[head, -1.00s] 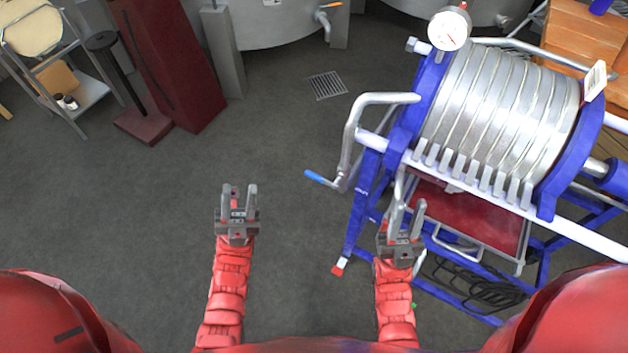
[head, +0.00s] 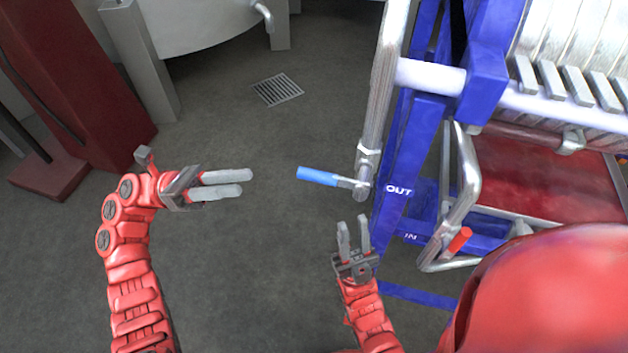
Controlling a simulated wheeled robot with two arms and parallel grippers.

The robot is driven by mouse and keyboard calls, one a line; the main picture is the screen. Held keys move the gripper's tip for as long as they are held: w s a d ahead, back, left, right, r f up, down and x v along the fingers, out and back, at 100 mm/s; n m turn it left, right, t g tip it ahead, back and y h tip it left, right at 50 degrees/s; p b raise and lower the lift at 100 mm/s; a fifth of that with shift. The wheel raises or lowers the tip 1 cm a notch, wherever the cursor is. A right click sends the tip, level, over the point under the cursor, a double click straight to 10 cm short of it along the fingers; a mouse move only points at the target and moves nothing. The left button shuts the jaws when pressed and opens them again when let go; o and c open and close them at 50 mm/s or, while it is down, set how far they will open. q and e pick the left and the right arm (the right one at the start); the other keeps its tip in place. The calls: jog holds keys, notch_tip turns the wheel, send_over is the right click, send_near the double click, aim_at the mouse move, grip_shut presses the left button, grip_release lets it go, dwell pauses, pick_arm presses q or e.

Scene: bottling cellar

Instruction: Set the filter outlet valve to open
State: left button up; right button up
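The outlet valve has a blue lever handle (head: 317,176) on the outlet pipe (head: 376,100), beside the "OUT" label (head: 398,190) on the filter's blue frame. The lever sticks out to the left, roughly across the pipe. My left gripper (head: 250,183) is to the left of the lever and points right at it, with a gap between. Its two fingers are apart with nothing between them. My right gripper (head: 353,222) is below the lever and the valve, pointing up. Its fingers are apart and empty.
A second valve with a red handle (head: 460,239) sits on the lower pipe near the "IN" label (head: 410,237). A red tray (head: 545,185) lies under the filter plates (head: 580,45). The floor on the left is clear around a drain grate (head: 278,90).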

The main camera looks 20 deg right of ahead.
pick_arm(q)
send_near(330, 174)
jog(key=x, duration=0.9)
jog(key=shift+s+d, duration=0.15)
jog(key=shift+d, duration=0.05)
jog(key=shift+s+d+r, duration=0.2)
jog(key=shift+d+r, duration=0.1)
jog(key=shift+d, duration=0.15)
grip_shut()
dwell(0.7)
